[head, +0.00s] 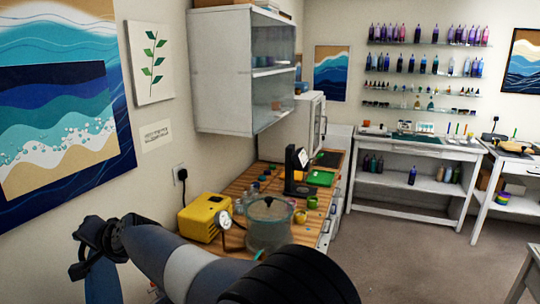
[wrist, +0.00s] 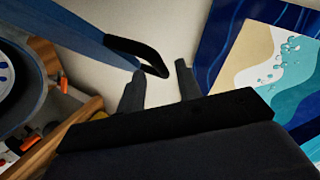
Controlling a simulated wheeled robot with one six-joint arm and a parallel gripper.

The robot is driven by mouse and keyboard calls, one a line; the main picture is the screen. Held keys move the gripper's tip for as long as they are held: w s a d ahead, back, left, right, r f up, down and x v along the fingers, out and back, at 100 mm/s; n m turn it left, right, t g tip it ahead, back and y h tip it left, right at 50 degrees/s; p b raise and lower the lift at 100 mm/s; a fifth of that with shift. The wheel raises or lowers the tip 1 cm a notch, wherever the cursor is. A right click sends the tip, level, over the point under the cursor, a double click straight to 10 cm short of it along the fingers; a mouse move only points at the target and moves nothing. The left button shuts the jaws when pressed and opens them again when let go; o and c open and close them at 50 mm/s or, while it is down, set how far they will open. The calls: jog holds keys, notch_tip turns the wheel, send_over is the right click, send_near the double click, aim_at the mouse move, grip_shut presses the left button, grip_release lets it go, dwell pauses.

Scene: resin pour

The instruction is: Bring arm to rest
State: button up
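My arm (head: 190,268) reaches from the bottom of the head view toward the left wall. My gripper (head: 85,243) is at its far end, at the lower left, in front of the wall and below the large wave painting (head: 60,130). In the wrist view my gripper (wrist: 160,68) has its two dark fingers apart, with pale wall showing between them. No object is held between them. A blue part with a black loop (wrist: 145,55) shows close to the left finger; I cannot tell whether they touch.
A wooden worktop (head: 238,188) right of my gripper holds a yellow box (head: 205,217), a clear pot (head: 268,222) with a gauge, a black stand (head: 297,170) and small cups. A white cabinet (head: 222,75) hangs above. The floor (head: 410,245) at the right is open.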

jog(key=shift+p+x, duration=0.4)
jog(key=shift+x, duration=1.25)
jog(key=shift+d, duration=0.1)
jog(key=shift+d, duration=0.1)
